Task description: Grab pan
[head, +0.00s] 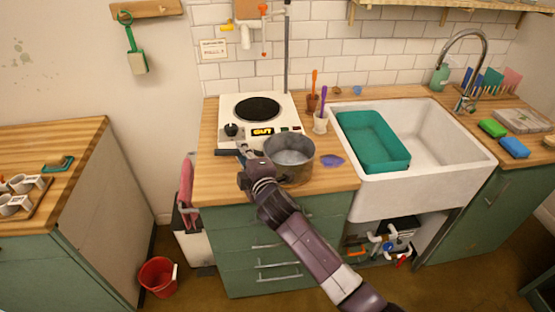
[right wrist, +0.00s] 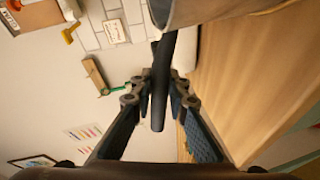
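The pan (head: 289,160) is a grey metal pot with a dark handle pointing left. It stands upright at the counter's front, just in front of the hot plate. My right gripper (head: 243,158) is at the handle, left of the pan body. In the right wrist view, the dark handle (right wrist: 160,85) lies between the two fingers of the right gripper (right wrist: 160,92), and the pan's side (right wrist: 210,10) shows at the top. The fingertips sit close on both sides of the handle. I cannot tell whether they press on it. My left gripper is not in view.
A white hot plate (head: 259,118) stands behind the pan. A white sink (head: 450,160) holds a teal tray (head: 352,128). A red bucket (head: 158,277) stands on the floor.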

